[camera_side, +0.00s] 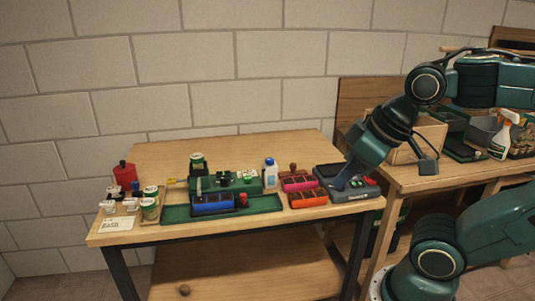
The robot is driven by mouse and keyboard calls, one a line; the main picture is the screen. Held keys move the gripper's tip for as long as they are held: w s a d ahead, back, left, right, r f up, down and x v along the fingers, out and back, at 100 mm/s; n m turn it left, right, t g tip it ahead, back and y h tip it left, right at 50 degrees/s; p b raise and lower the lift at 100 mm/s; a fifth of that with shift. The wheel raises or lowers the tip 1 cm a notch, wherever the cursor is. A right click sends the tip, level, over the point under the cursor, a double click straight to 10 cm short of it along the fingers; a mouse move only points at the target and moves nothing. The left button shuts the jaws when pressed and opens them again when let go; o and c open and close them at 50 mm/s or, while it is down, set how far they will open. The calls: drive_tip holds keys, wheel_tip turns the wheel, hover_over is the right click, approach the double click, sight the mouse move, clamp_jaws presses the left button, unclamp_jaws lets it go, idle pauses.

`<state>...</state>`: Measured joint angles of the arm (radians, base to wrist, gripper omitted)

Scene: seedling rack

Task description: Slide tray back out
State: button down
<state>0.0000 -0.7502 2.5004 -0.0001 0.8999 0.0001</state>
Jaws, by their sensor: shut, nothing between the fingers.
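A flat dark green tray (265,204) lies along the front of the wooden table, with its long side toward the front edge. A blue celled tray (212,203) sits on or just over its left part. A pink celled tray (299,183) and an orange-red celled tray (308,200) lie to the right of the green tray. My gripper (341,185) is shut and empty, pointing down at a dark grey device (360,193) near the table's right end. I cannot tell whether its tips touch the device. It is apart from the green tray.
A green machine-like block (235,183) and a white bottle with a blue cap (270,173) stand behind the tray. A red canister (125,174), several small jars and a label card (116,224) are at the left. A spray bottle (503,136) stands on the right bench.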

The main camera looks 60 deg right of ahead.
idle(0.4)
drive_tip(key=c, duration=1.6)
unclamp_jaws()
drive_tip(key=shift+w, duration=0.1)
drive_tip(key=shift+o, duration=0.2)
drive_tip(key=w+d+r+g, duration=0.1)
drive_tip(key=w+d+g, duration=0.1)
drive_tip(key=w, duration=0.7)
drive_tip(key=w+d+r+g, duration=0.1)
drive_tip(key=w+d, duration=0.2)
drive_tip(key=w, duration=0.7)
drive_tip(key=w+d+f+g, duration=0.1)
drive_tip(key=w+d+f, duration=0.2)
drive_tip(key=w+f, duration=0.2)
drive_tip(key=w+d+f+g, duration=0.1)
drive_tip(key=w+d+f, duration=0.3)
drive_tip(key=w, duration=0.5)
drive_tip(key=shift+f+g, duration=0.3)
drive_tip(key=shift+f, duration=0.65)
